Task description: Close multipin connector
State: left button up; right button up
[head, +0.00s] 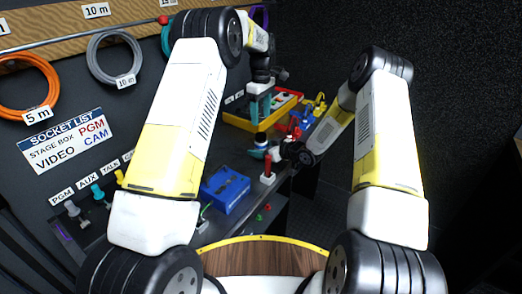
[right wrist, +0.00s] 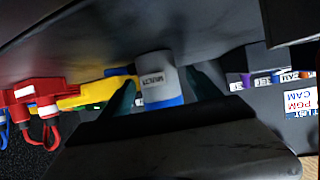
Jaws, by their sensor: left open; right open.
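The multipin connector (right wrist: 158,80) is a light grey cylinder with a printed label and a blue band. In the right wrist view it sits between the two teal fingers of my right gripper, which are open on either side of it. Whether the fingers touch it is unclear. In the head view my right gripper (head: 269,152) is low at the bench edge, and the connector there is small and mostly hidden. My left gripper (head: 260,112) is open and empty, pointing down above the bench, higher and farther back than the right one.
A yellow-edged box (head: 236,122) lies behind the grippers, with red, blue and yellow plugs (head: 303,118) beside it. A blue box (head: 225,190) and a red post on a white base (head: 268,167) stand nearer. Coiled cables (head: 112,58) hang on the wall.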

aim_at(261, 134)
grip_shut()
dwell(0.4)
dwell(0.4)
pick_arm(q)
jog(key=shift+f, duration=4)
grip_shut()
